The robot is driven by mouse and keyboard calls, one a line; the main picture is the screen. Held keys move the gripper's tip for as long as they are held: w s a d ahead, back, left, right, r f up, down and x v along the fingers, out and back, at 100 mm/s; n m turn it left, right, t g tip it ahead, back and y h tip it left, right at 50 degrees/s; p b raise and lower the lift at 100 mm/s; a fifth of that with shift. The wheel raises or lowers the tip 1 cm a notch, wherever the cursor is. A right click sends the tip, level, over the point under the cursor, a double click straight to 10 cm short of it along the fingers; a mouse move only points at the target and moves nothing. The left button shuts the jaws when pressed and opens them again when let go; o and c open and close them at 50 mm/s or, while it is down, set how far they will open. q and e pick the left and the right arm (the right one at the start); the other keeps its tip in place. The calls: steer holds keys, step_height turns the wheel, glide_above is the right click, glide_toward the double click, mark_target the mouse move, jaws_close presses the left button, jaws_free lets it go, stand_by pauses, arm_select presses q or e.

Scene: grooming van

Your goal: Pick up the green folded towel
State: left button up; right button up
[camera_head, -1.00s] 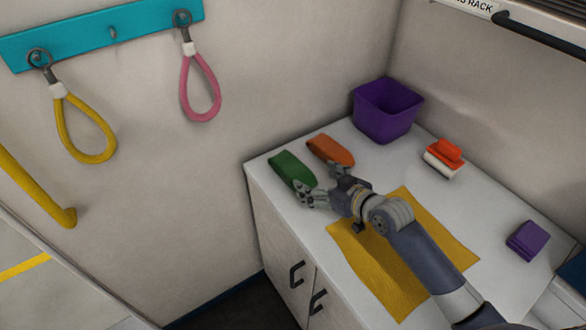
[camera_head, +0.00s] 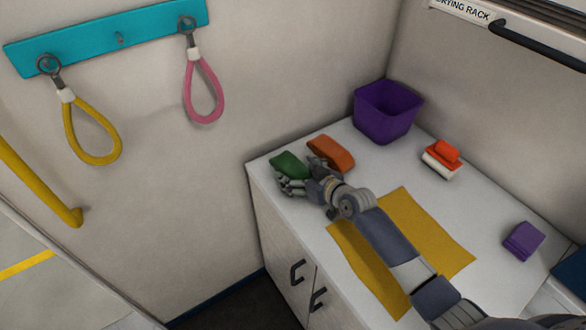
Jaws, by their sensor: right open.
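The green folded towel (camera_head: 286,161) lies on the white counter near its left corner, beside an orange folded towel (camera_head: 331,153). My right gripper (camera_head: 286,183) is open at the near end of the green towel, its fingers overlapping that end and hiding part of it. I cannot tell whether the fingers touch the towel. My left gripper is not in view.
A purple bin (camera_head: 387,112) stands at the back of the counter. A red and white brush (camera_head: 441,158) and a purple folded cloth (camera_head: 524,240) lie to the right. A yellow mat (camera_head: 430,232) lies under my right arm. Yellow and pink loops hang on the wall.

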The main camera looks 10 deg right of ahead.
steer(key=c, duration=1.1)
steer(key=shift+r, duration=0.1)
steer(key=shift+c, duration=0.2)
